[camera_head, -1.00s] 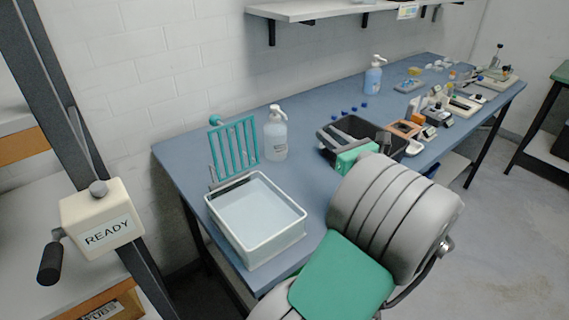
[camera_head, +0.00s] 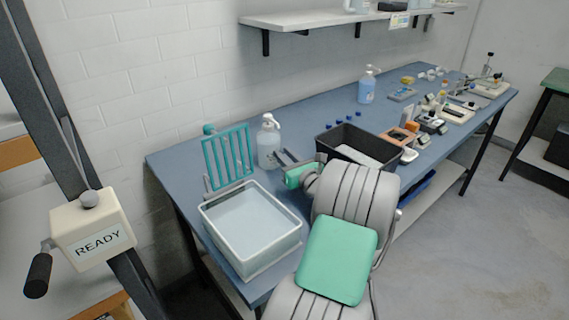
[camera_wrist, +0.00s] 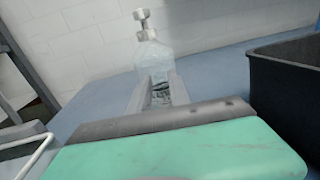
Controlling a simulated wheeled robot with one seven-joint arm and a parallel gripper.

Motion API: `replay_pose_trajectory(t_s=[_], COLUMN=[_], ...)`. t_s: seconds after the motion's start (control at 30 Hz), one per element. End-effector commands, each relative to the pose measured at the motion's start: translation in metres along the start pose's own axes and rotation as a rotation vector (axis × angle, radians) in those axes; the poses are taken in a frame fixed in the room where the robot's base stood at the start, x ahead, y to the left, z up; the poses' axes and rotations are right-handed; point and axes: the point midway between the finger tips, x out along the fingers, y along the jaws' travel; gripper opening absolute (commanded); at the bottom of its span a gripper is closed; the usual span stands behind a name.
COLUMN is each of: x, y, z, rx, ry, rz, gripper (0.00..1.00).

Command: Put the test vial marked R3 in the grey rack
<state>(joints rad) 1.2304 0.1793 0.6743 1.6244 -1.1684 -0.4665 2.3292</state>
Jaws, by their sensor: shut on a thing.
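My gripper (camera_head: 284,157) is over the bench between the white-rimmed tub and the dark bin, pointing toward the pump bottle at the back. In the wrist view its two grey fingers (camera_wrist: 158,88) are closed around a small clear and dark thing (camera_wrist: 160,95), partly hidden between them. No marking can be read on it, so I cannot tell whether it is the R3 vial. Several small racks and devices (camera_head: 440,112) stand at the far right of the bench. They are too small to tell which is the grey rack.
A white-rimmed tub (camera_head: 292,236) stands at the front left, with a teal barred frame (camera_head: 229,156) behind it. A pump bottle (camera_head: 269,142) is beside the frame. A dark bin (camera_head: 327,142) is right of my gripper. Blue caps (camera_head: 349,118) lie behind it. A shelf (camera_head: 330,19) hangs above.

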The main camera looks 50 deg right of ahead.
Motion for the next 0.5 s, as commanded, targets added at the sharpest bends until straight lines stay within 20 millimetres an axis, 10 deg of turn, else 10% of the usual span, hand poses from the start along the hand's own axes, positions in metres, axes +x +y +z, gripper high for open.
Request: replay_pose_trajectory(t_s=[0.43, 0.47, 0.5], x=[-0.001, -0.001, -0.001], y=[0.000, 0.000, 0.000], z=[-0.029, -0.028, -0.027], rx=[0.002, 0.001, 0.001], ry=[0.002, 0.002, 0.002], rz=[0.000, 0.000, 0.000], gripper=[0.00, 0.25, 0.29])
